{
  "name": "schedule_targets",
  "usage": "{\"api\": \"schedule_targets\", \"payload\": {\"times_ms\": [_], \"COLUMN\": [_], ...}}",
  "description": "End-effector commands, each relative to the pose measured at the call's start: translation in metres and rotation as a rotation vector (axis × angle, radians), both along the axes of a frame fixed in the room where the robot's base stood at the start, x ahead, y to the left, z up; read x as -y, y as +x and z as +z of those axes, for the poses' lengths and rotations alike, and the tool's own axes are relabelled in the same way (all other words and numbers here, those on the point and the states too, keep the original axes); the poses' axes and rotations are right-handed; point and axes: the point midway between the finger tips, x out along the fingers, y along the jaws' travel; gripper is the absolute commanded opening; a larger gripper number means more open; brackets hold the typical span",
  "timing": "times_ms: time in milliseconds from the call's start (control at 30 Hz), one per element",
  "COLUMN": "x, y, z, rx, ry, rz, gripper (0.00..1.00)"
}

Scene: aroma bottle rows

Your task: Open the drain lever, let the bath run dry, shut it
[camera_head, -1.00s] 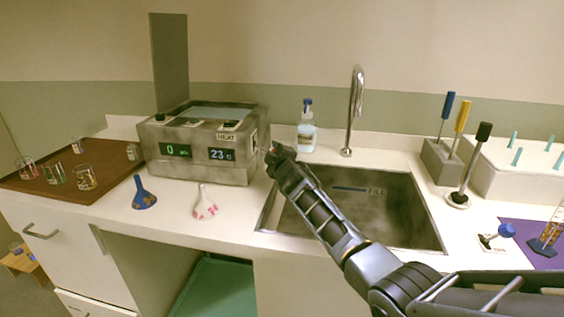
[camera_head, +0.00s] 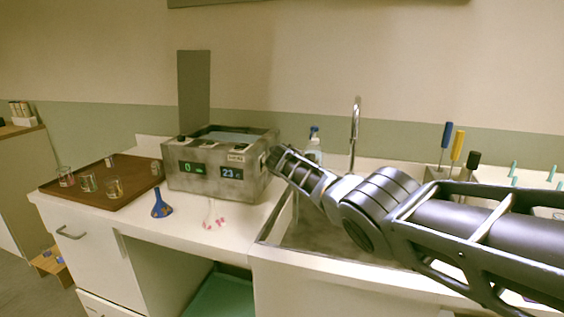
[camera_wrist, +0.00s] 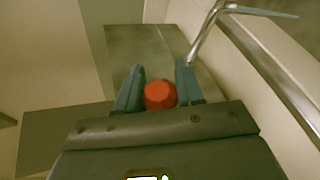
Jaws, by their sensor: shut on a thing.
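The bath (camera_head: 215,176) is a grey box on the counter in the head view. Its tall lid stands upright behind, pale water shows in the open top, and its displays read 0 and 23. My gripper (camera_head: 274,158) is at the bath's right side. In the wrist view, my gripper's two fingers (camera_wrist: 160,84) are around a red knob (camera_wrist: 160,96), shut on it. The knob looks like the end of the drain lever. The lever's shaft and its angle are hidden behind the gripper.
The sink (camera_head: 270,233) lies under my arm, with a tall tap (camera_head: 355,130) and a soap bottle (camera_head: 314,149) behind it. A blue funnel (camera_head: 161,206) and a white-pink funnel (camera_head: 212,214) stand before the bath. A brown tray (camera_head: 130,192) with several glass beakers is left.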

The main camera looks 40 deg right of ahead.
Motion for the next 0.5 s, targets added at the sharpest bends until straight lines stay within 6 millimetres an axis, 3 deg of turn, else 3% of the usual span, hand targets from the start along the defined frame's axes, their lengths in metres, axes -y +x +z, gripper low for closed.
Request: {"api": "schedule_targets", "payload": {"times_ms": [500], "x": [-0.0028], "y": [0.003], "z": [0.0082], "rx": [-0.118], "ry": [-0.092], "rz": [0.001], "gripper": [0.0]}}
